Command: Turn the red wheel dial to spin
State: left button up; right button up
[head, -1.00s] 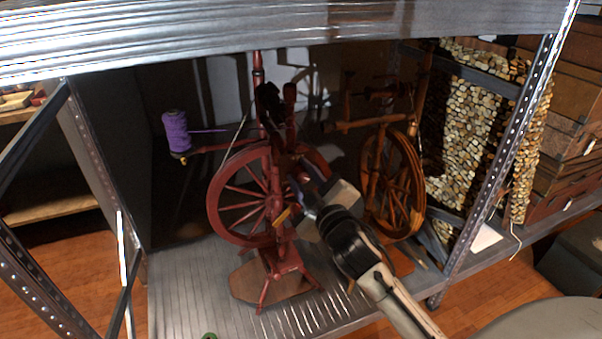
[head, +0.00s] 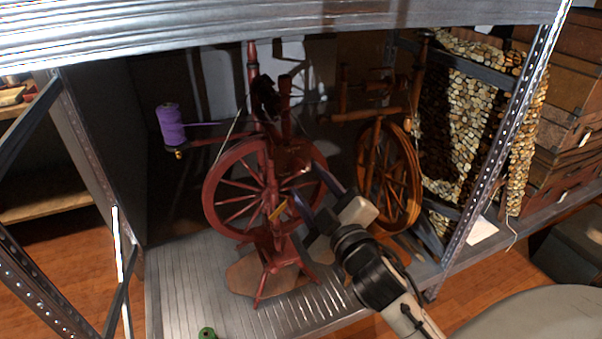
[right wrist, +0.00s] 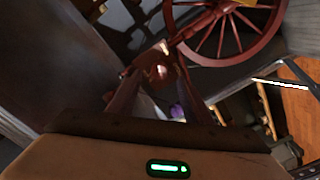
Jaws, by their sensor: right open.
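The red spinning wheel (head: 216,174) stands upright on the metal shelf, its spoked wheel facing me. My right gripper (head: 300,203) is open at the wheel's lower right, its fingers overlapping the rim and spokes in the head view. I cannot tell whether they touch the wheel. In the right wrist view the red rim and spokes (right wrist: 222,62) show at the upper right, beyond my right gripper (right wrist: 158,88). A reddish wooden part shows between or behind the fingers there. A purple thread spool (head: 171,123) is on the wheel's left arm. My left gripper is not in view.
A brown spinning wheel (head: 406,207) stands close on the right. The rack's metal upper beam (head: 300,25) and right post (head: 507,150) frame the opening. A small green object (head: 207,333) lies at the shelf's front. The shelf's front left (head: 190,285) is clear.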

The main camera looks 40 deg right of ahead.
jog(key=shift+v, duration=1.6)
jog(key=s+a+f+m+g+y, duration=0.15)
jog(key=a+f, duration=0.25)
jog(key=f, duration=0.5)
jog(key=s+a+f+m+g+y, duration=0.1)
jog(key=s+a+f+g+y, duration=0.2)
jog(key=f, duration=0.7)
jog(key=s+a+f+m+g+y, duration=0.2)
jog(key=s+a+f+g, duration=0.2)
jog(key=s+a+f, duration=0.5)
notch_tip(320, 180, down, 4)
jog(key=s, duration=0.2)
jog(key=shift+s+a+f, duration=0.25)
jog(key=shift+s+a, duration=0.05)
jog(key=shift+s, duration=0.1)
